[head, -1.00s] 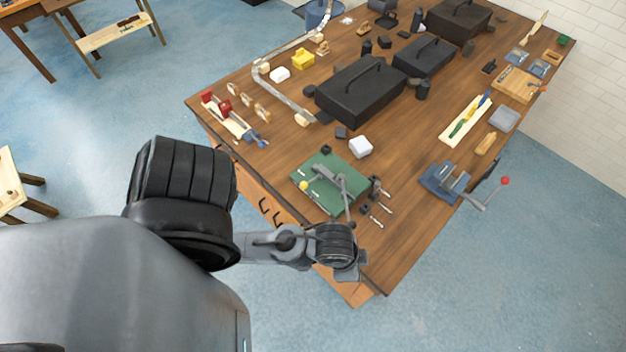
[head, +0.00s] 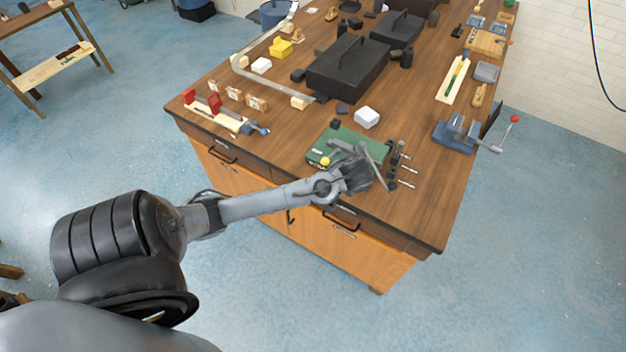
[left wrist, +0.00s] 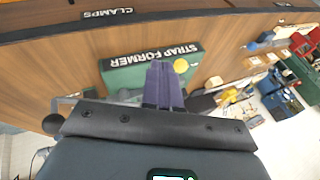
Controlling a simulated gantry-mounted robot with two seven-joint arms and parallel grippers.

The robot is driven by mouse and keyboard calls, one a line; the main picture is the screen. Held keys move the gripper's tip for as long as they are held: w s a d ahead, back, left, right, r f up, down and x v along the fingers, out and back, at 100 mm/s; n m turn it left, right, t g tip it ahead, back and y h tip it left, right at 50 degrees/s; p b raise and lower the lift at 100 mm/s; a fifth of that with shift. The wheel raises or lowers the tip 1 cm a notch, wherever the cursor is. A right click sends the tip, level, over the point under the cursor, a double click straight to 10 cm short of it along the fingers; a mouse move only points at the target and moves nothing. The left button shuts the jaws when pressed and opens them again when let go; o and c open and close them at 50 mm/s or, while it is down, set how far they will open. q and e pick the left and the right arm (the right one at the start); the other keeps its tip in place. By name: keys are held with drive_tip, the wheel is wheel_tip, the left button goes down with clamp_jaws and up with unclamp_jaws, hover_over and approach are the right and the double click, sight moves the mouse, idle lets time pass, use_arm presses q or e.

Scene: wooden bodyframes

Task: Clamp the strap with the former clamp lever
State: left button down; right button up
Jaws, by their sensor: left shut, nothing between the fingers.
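The strap former is a green plate (head: 322,150) near the front edge of the wooden bench, with a yellow round knob (head: 325,161) at its front. A grey lever bar (head: 376,168) slants over its right side. In the left wrist view the green block (left wrist: 125,77) reads STRAP FORMER, and its yellow knob (left wrist: 181,66) shows beside my fingers. My left gripper (head: 358,166) is over the right part of the former; its fingers (left wrist: 163,72) are together and empty. Whether they touch the lever is hidden. A strap in the former cannot be made out.
Several small rods (head: 402,170) stand right of the former. A wooden jig with red clamps (head: 214,104) is at left. Black toolboxes (head: 347,68) fill the middle.

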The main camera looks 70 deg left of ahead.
sight(331, 156)
use_arm(q)
drive_tip(key=shift+t, duration=0.6)
drive_tip(key=w+r, duration=0.1)
drive_tip(key=w+a+b, duration=0.1)
drive_tip(key=w+r, duration=0.1)
drive_tip(key=w, duration=0.1)
drive_tip(key=shift+w+a+r, duration=0.1)
drive_tip(key=shift+a+r, duration=0.1)
drive_tip(key=shift+r, duration=0.1)
use_arm(e)
drive_tip(key=shift+w+x, duration=0.2)
drive_tip(key=shift+x, duration=0.8)
use_arm(q)
drive_tip(key=shift+f, duration=0.1)
use_arm(e)
drive_tip(key=shift+s, duration=0.1)
